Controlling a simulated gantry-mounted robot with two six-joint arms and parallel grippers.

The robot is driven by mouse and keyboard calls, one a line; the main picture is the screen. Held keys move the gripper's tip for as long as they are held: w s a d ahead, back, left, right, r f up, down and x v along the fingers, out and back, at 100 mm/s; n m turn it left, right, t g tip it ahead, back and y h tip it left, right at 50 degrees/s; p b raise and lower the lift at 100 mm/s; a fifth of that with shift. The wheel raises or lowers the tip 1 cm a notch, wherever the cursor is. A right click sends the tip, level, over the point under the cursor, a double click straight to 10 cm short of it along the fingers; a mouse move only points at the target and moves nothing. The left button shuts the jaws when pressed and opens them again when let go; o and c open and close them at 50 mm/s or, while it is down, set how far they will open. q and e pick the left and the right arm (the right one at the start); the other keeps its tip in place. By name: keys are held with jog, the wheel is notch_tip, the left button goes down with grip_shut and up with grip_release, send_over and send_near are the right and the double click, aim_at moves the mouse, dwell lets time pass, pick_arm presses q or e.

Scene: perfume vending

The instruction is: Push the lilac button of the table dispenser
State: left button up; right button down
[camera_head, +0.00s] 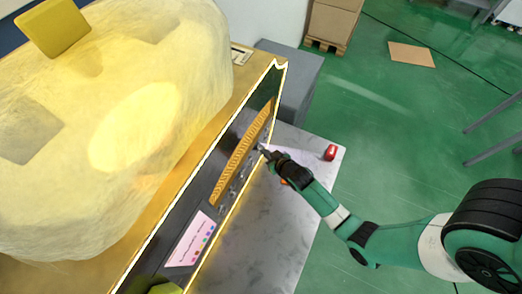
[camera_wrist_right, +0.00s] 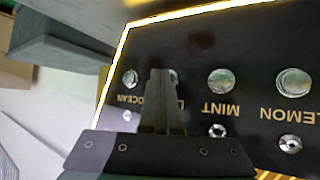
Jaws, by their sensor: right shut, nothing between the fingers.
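The dispenser's dark front panel (camera_head: 222,160) has a glowing edge and a row of small metal fittings in the head view. In the right wrist view the panel (camera_wrist_right: 255,50) appears upside down, with round silver discs, smaller metal rings and gold labels. LEMON, MINT and OCEAN can be read. A disc (camera_wrist_right: 172,77) between MINT and OCEAN is partly hidden behind my fingers, and its label is mostly covered. My right gripper (camera_head: 263,149) is shut and empty, its tips (camera_wrist_right: 161,78) in front of that disc. I cannot tell whether they touch it. My left gripper is not seen.
A grey table (camera_head: 270,235) extends in front of the panel, mostly clear, with a small red object (camera_head: 331,152) near its far right edge. A colourful card (camera_head: 190,240) is on the panel's near end. A large yellowish translucent block (camera_head: 110,110) sits on top. Cardboard boxes (camera_head: 332,22) stand behind.

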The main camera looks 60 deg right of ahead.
jog(key=shift+s+r, duration=0.1)
jog(key=shift+s, duration=0.05)
jog(key=shift+s+p, duration=0.55)
jog(key=shift+s, duration=0.1)
jog(key=s+p, duration=0.2)
jog(key=s, duration=0.3)
jog(key=shift+d, duration=0.15)
dwell(1.0)
